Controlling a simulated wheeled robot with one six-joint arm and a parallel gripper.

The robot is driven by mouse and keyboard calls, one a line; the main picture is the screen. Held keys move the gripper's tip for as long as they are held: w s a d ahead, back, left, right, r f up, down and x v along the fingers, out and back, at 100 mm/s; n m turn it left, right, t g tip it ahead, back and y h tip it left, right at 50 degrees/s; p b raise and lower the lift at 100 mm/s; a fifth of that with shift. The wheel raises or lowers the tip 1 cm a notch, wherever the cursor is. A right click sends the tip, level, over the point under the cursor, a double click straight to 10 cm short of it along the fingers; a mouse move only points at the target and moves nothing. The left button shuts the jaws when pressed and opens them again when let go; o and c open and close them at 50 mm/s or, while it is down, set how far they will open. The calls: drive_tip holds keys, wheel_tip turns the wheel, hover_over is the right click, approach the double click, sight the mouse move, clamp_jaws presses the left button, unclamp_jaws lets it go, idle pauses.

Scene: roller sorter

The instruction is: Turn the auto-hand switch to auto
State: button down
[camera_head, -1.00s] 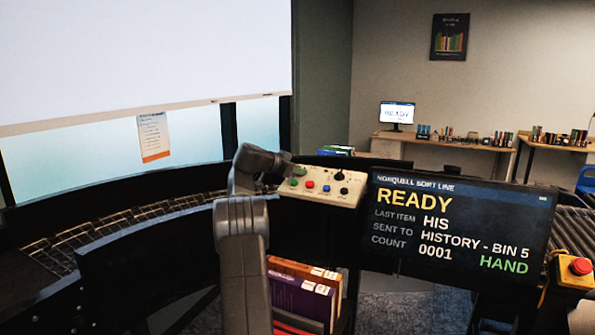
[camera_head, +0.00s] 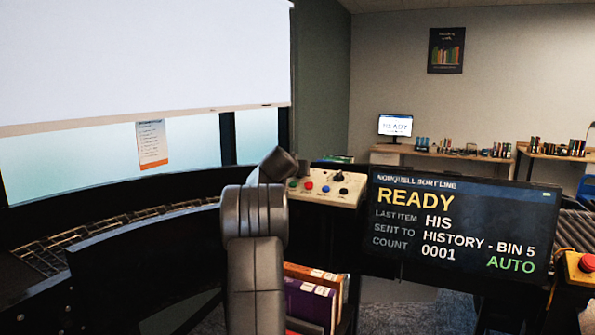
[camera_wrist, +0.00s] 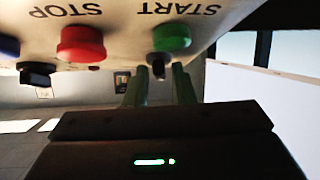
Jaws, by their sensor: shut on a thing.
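The auto-hand switch (camera_wrist: 158,66) is a small dark knob beside the green START button (camera_wrist: 171,38) in the wrist view, where the panel appears upside down. My gripper (camera_wrist: 159,78) has its two greenish fingers at this switch, shut on it. The switch's pointer and labels cannot be read. In the head view, my arm hides the switch and most of the gripper at the left of the control panel (camera_head: 335,203). The display screen (camera_head: 462,225) reads READY, with AUTO in green at its lower right.
The red STOP button (camera_wrist: 82,43) and another dark knob (camera_wrist: 37,73) are near my gripper on the panel. A red emergency button (camera_head: 587,262) on a yellow box is at the right. Books (camera_head: 310,304) stand below the panel. A curved conveyor (camera_head: 60,250) runs left.

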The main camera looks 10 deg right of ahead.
drive_tip(key=shift+d+r+n+t+y+p, duration=0.15)
drive_tip(key=shift+n+y+p, duration=0.5)
drive_tip(key=shift+p, duration=0.5)
drive_tip(key=shift+r+n+t+y+p, duration=0.15)
drive_tip(key=shift+n+y+p, duration=0.45)
drive_tip(key=shift+p, duration=0.5)
drive_tip(key=shift+n+p, duration=0.25)
drive_tip(key=shift+p, duration=0.2)
drive_tip(key=n+y+p, duration=0.1)
drive_tip(key=p, duration=0.2)
drive_tip(key=shift+f, duration=0.2)
drive_tip(key=shift+f+n+y, duration=0.15)
drive_tip(key=shift+n+y, duration=0.2)
drive_tip(key=shift+n, duration=0.05)
drive_tip(key=c, duration=1.5)
unclamp_jaws()
drive_tip(key=shift+d, duration=0.1)
drive_tip(key=shift+s, duration=0.1)
drive_tip(key=b+v, duration=0.4)
drive_tip(key=v, duration=0.9)
drive_tip(key=shift+s, duration=0.4)
drive_tip(key=shift+w, duration=0.15)
